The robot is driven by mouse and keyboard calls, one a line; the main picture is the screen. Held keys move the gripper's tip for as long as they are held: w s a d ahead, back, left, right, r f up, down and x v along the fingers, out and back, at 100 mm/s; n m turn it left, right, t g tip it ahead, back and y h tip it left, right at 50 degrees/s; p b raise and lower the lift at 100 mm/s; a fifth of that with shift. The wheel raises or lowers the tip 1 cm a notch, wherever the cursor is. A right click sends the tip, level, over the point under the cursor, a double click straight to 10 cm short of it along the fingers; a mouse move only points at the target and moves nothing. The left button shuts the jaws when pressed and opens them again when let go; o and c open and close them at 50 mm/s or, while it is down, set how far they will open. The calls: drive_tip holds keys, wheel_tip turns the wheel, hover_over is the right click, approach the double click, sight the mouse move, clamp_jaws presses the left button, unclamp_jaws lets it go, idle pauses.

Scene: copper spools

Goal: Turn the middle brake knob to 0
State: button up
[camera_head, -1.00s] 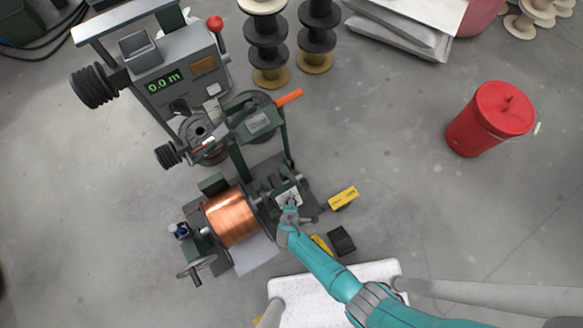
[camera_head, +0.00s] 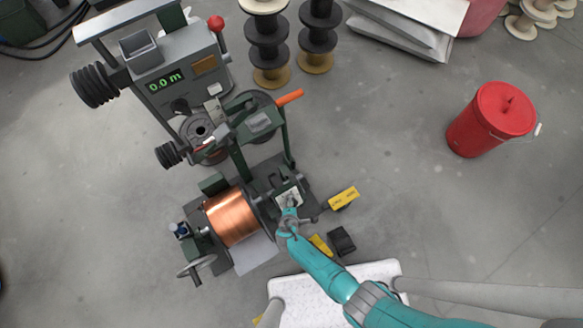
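The green winding machine holds a copper spool (camera_head: 231,217) at its lower part. A small light dial plate (camera_head: 289,197) sits on the machine's bracket to the right of the spool. My gripper (camera_head: 289,210) is at the lower edge of this plate, at the end of my teal arm. The brake knob itself is too small to make out and is partly hidden by my gripper. I cannot tell which way it points, whether my gripper touches it, or whether the fingers are open or shut.
A yellow tag (camera_head: 343,197) sticks out right of the bracket. A black block (camera_head: 342,241) lies below it. The grey console (camera_head: 180,75) reads 0.0 m. A red bin (camera_head: 490,119) stands far right, with clear floor between. A handwheel (camera_head: 196,268) is at lower left.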

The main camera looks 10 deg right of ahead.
drive_tip(key=shift+r, duration=0.15)
drive_tip(key=v, duration=1.1)
drive_tip(key=shift+s+r, duration=0.25)
drive_tip(key=shift+s, duration=0.05)
drive_tip(key=shift+a, duration=0.15)
idle(0.3)
